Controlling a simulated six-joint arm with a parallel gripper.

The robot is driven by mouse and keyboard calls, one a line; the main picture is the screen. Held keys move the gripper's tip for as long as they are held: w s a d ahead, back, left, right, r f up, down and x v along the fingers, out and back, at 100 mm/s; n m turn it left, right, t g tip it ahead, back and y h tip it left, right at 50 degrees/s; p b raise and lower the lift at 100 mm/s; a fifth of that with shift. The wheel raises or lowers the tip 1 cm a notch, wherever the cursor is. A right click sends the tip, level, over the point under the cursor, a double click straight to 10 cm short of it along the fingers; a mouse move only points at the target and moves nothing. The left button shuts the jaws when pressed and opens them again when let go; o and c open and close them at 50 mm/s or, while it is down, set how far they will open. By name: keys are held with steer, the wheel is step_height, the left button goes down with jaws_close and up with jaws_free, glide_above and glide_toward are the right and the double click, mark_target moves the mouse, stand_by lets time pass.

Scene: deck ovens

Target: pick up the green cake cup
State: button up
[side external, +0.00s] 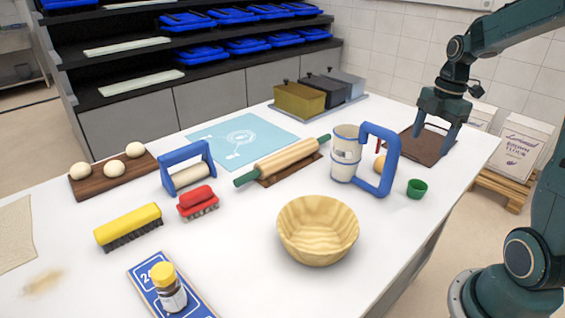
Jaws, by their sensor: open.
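The green cake cup (417,188) is small and stands upright on the white table near its right edge, just right of the blue handle of a mug-like vessel. My gripper (433,143) is open and points down, above and behind the cup in the side external view, over a dark brown board. Nothing shows between its fingers. The gripper is apart from the cup.
The white and blue vessel (345,153) with its large blue handle (388,160) stands close left of the cup. A wooden bowl (318,230) is in front. The brown board (427,148) lies behind. A rolling pin (280,161) lies further left. The table right of the cup is clear.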

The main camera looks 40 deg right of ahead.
steer(key=shift+s+d+f+n, duration=0.15)
steer(key=shift+d+f+n, duration=0.55)
steer(key=shift+d, duration=0.4)
steer(key=shift+f, duration=0.2)
glide_above(418, 185)
steer(key=a, duration=0.1)
steer(key=shift+s+a+f, duration=0.1)
steer(key=shift+f, duration=2)
steer(key=shift+s+a+f, duration=0.1)
steer(key=shift+f, duration=1.95)
steer(key=shift+a+f, duration=0.15)
steer(key=shift+f, duration=1.15)
steer(key=shift+a+f, duration=0.15)
steer(key=shift+f, duration=1.1)
steer(key=c, duration=1)
